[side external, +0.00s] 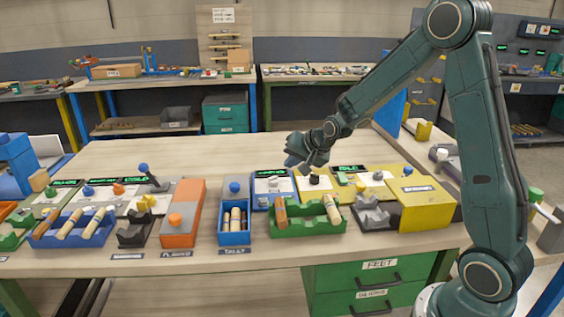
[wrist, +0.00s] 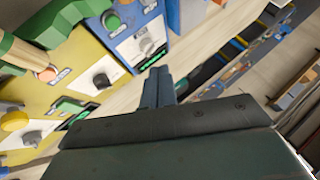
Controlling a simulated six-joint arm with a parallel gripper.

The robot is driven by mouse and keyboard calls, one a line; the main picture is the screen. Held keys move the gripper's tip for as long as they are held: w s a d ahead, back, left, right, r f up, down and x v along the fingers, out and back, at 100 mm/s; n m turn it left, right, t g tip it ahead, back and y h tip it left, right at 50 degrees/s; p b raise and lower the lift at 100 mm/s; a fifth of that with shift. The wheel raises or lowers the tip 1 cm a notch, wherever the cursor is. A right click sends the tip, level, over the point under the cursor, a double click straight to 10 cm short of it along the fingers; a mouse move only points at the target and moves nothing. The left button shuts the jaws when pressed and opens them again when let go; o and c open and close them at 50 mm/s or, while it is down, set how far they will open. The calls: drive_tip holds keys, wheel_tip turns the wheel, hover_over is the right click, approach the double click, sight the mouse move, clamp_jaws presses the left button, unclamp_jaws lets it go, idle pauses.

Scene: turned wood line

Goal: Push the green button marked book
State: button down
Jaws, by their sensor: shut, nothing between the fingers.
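The same blue panel (side external: 272,187) is at the middle of the bench in the side view, where I cannot make out the green button clearly. My gripper (side external: 294,161) is shut and empty, in the air above the back edge of the panels. Its fingers (wrist: 158,87) in the wrist view are apart from the button, lower and to its right.
A yellow panel (wrist: 80,62) with a dark knob adjoins the blue one. A green tray (side external: 307,229) with wooden pieces stands in front, beside a blue bin (side external: 234,239). A yellow box (side external: 425,203) stands to the right. The bench top (side external: 200,155) behind is clear.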

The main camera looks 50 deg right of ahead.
drive_tip(key=shift+w+d+f, duration=0.25)
drive_tip(key=shift+f, duration=0.05)
drive_tip(key=shift+f, duration=0.15)
drive_tip(key=shift+f, duration=4.3)
drive_tip(key=shift+f, duration=0.8)
drive_tip(key=shift+r, duration=0.8)
drive_tip(key=shift+r, duration=0.1)
idle(0.4)
drive_tip(key=shift+r, duration=2.45)
